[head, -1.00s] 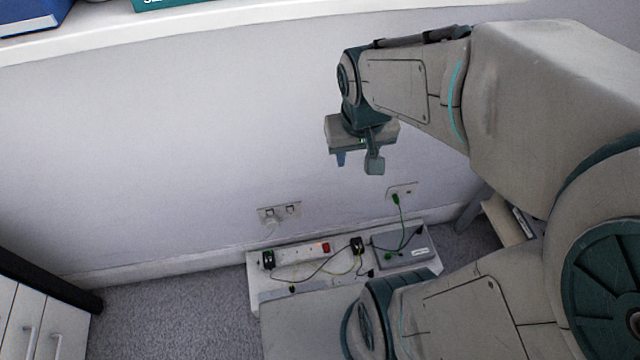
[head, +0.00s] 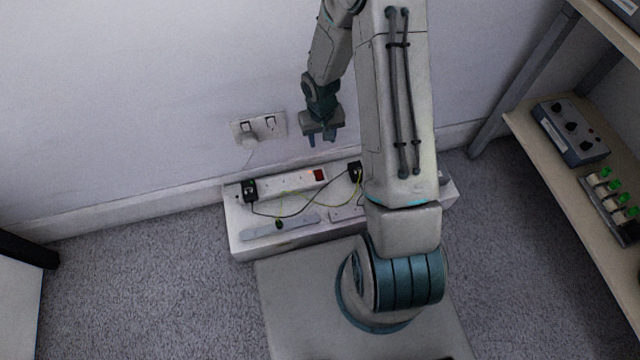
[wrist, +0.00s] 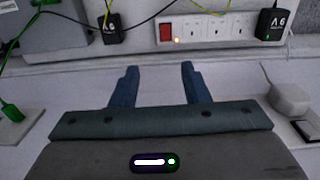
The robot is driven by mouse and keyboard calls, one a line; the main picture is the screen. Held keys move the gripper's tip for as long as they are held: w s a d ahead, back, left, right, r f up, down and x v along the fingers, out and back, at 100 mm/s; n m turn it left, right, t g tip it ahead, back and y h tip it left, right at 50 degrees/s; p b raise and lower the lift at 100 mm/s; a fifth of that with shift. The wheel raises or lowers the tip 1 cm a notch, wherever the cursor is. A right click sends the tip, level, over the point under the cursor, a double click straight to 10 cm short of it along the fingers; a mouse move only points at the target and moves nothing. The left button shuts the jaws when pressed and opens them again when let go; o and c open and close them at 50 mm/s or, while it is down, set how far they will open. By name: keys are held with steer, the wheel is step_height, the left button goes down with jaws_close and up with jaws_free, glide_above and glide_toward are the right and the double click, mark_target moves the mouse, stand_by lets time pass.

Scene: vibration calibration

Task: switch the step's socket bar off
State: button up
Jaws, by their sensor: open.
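The white socket bar (head: 290,183) lies along the back of the white step (head: 245,236), below the wall. Its red rocker switch (head: 319,175) is at the bar's right end in the head view. In the wrist view the bar (wrist: 225,28) is at the top, with the red switch (wrist: 166,33) at its left end and a small orange light beside it. My gripper (head: 323,138) is above and behind the bar, close to the wall. Its two fingers (wrist: 157,85) are spread and empty, apart from the bar. The switch's rocker position cannot be told.
Black adapters (head: 249,190) and (wrist: 270,22) carry thin cables across the step. A wall socket (head: 259,128) with a white plug is left of my gripper. A shelf (head: 560,140) with instruments stands at right.

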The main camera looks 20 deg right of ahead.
steer(key=b, duration=0.2)
glide_toward(320, 179)
step_height(320, 179, down, 7)
steer(key=b, duration=0.6)
steer(key=shift+w+d+f, duration=0.15)
